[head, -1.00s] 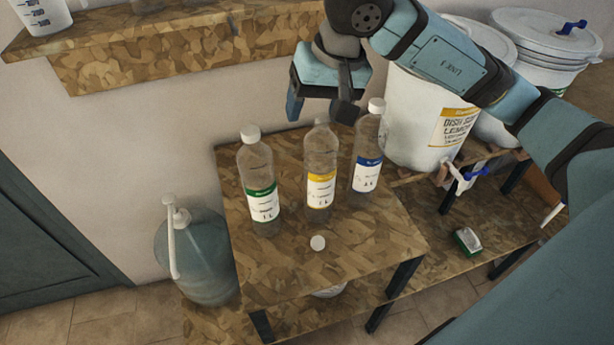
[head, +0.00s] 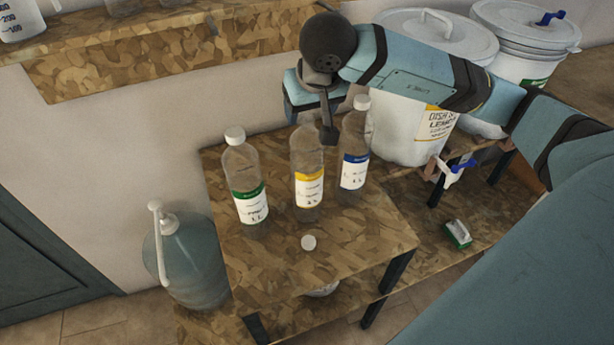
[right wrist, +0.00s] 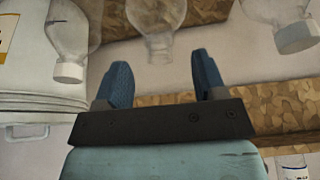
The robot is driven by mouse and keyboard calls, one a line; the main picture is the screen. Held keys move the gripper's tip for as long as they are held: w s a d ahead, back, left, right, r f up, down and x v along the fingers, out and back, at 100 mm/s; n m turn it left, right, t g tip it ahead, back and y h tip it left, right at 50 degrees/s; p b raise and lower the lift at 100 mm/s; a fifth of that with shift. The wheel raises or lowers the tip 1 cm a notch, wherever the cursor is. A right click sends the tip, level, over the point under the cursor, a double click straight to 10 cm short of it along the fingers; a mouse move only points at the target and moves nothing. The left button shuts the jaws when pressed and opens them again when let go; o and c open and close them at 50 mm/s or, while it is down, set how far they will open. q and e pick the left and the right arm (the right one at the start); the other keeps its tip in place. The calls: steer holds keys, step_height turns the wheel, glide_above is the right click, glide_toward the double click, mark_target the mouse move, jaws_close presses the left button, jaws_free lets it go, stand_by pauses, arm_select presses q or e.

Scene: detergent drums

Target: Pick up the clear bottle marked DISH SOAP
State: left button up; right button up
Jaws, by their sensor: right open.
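Three clear bottles stand upright on the small chipboard table: a capped green-label bottle (head: 242,172), an uncapped yellow-label bottle (head: 308,170) in the middle, and a capped blue-label bottle (head: 355,145). The bottle print is too small to read; the yellow band resembles that of the drum marked DISH. My right gripper (head: 309,122) is open and empty at the top of the yellow-label bottle, partly covering its neck. In the right wrist view, the open fingers (right wrist: 163,75) point toward that bottle's mouth (right wrist: 160,52), with no visible contact. My left gripper is not in view.
A loose white cap (head: 308,243) lies on the table (head: 345,245) in front of the bottles. White drums (head: 405,125) stand at right, close to the blue-label bottle. A wall shelf (head: 180,50) is at upper left. A large pump jug (head: 190,262) stands left of the table.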

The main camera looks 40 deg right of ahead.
mark_target(308, 130)
steer(key=shift+x, duration=1.95)
steer(key=shift+s, duration=0.2)
jaws_close()
